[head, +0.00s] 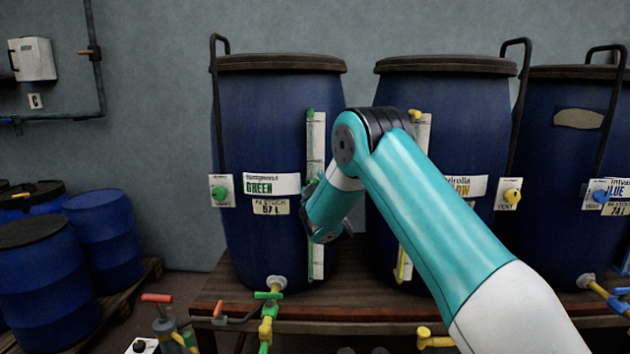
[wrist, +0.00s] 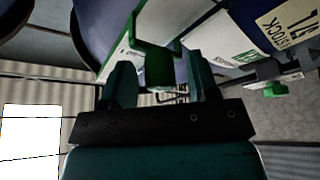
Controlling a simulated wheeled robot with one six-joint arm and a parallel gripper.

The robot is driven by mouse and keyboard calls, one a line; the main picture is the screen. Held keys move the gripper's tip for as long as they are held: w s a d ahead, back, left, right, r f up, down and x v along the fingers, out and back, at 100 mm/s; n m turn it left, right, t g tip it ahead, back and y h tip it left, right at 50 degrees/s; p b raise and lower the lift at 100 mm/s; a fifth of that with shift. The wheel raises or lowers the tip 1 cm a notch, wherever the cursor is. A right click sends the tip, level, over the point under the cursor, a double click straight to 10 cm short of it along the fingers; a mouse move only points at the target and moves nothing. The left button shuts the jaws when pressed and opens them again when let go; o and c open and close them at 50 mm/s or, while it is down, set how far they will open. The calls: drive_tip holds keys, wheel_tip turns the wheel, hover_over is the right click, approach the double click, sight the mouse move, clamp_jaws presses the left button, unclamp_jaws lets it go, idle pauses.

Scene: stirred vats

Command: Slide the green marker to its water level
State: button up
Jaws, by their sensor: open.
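The blue vat labelled GREEN (head: 258,150) stands on the bench, with a pale upright gauge strip (head: 317,262) on its right side. My forearm and wrist cover the middle of the strip, and I cannot make out a water level on it. In the wrist view the green marker (wrist: 160,67) sits on the pale strip, a dark green block with a green frame. My gripper (wrist: 158,75) is open, with one teal finger on each side of the block. I cannot tell whether either finger touches it.
A second vat (head: 465,130) with a yellow valve stands to the right, and a BLUE vat (head: 560,150) beyond it. Taps and handles stick out along the wooden bench (head: 350,312). Smaller blue drums (head: 40,275) stand at the left.

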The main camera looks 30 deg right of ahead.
clamp_jaws()
wheel_tip(320, 180, down, 8)
drive_tip(key=b, duration=0.8)
drive_tip(key=shift+r, duration=0.25)
unclamp_jaws()
drive_tip(key=shift+r, duration=0.1)
